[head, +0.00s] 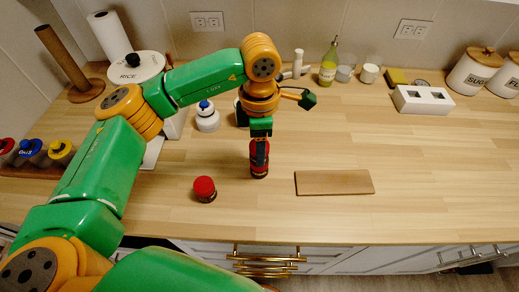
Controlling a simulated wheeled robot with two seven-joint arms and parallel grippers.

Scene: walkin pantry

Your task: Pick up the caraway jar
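A red-topped jar (259,172) stands on the wooden counter below my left gripper. Its label cannot be read, so I cannot tell if it is the caraway jar. My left gripper (260,160) points straight down over this jar, with a dark finger in front of its upper part. The finger hides much of the jar, and the finger gap is not visible side-on. A second jar (204,189) with a red lid stands to the left, nearer the front edge, apart from the gripper. My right gripper is not in view.
A flat wooden board (334,182) lies to the right. A white bottle with a blue top (207,116) stands behind. An oil bottle (329,65), a white two-hole holder (425,99) and a sugar canister (475,70) stand toward the back. The counter's right front is clear.

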